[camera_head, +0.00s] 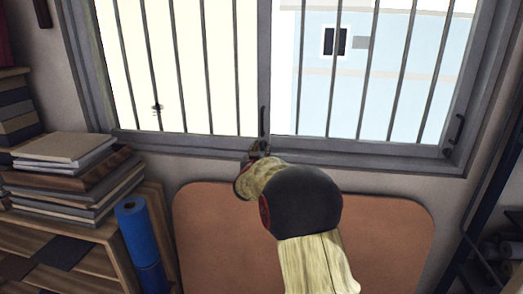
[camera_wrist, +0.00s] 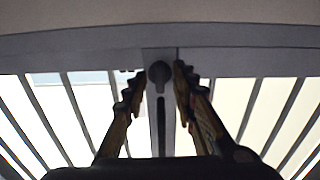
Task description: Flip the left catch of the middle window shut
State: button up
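The window (camera_head: 190,143) has a grey frame and dark bars. A dark catch (camera_head: 262,118) stands upright on its central post. In the wrist view the same catch shows as a round pivot (camera_wrist: 159,72) with a slim lever (camera_wrist: 161,125) along the post. A second dark handle (camera_head: 455,131) is on the right side of the frame. My gripper (camera_head: 257,150) is at the foot of the central post, by the catch. In the wrist view my gripper (camera_wrist: 155,80) is open, one finger each side of the pivot. The finger on the right is very close to it; I cannot tell whether they touch.
A brown padded board (camera_head: 215,240) stands below the window, behind my arm. A wooden shelf (camera_head: 100,232) with stacked books (camera_head: 65,150) and a blue roll (camera_head: 137,230) are at left. A dark rack (camera_head: 475,215) stands at right. The space before the window bars is clear.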

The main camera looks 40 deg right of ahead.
jog(key=v, duration=1.1)
jog(key=shift+s+a, duration=0.3)
